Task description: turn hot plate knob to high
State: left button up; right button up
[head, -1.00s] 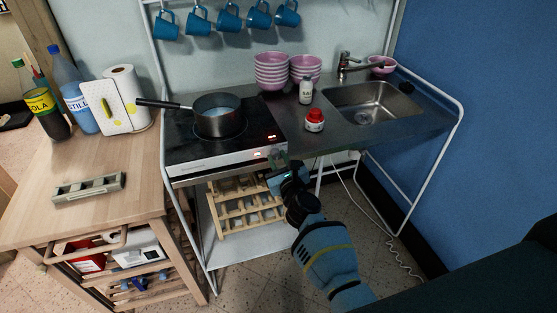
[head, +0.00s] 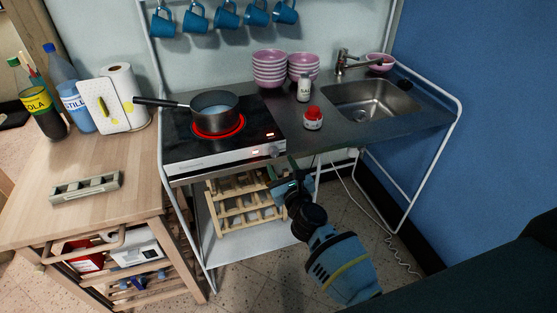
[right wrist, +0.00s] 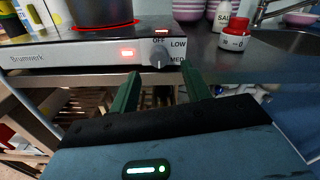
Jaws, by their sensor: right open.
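The black hot plate (head: 184,137) has a silver front panel, and a ring around its pan glows red. Its round knob (head: 275,151) is at the right end of that panel. In the right wrist view the knob (right wrist: 159,57) has OFF, LOW and MED printed around it; I cannot make out a HIGH mark or surely tell where the knob points. My right gripper (head: 283,170) is open and empty, just in front of and below the knob, apart from it. Its green fingers (right wrist: 160,80) frame the knob in the wrist view. My left gripper is not in view.
A pan (head: 215,107) stands on the hot plate, its handle pointing left. A wooden rack (head: 240,205) is on the shelf below. Floor in front is free.

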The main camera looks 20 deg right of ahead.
jog(key=shift+s, duration=1.9)
jog(key=s+f+n+g, duration=0.2)
jog(key=s+f+n, duration=0.4)
jog(key=s+n, duration=0.5)
jog(key=s+d+f+n+g, duration=0.1)
jog(key=s+f+n+g, duration=0.2)
jog(key=s+f+n, duration=0.4)
jog(key=s+d+f+n+g+y, duration=0.1)
jog(key=s+f+n+g, duration=0.2)
jog(key=s+f+n, duration=0.4)
jog(key=s+n, duration=0.9)
jog(key=n, duration=0.1)
jog(key=shift+s+d, duration=0.15)
jog(key=shift+s, duration=0.05)
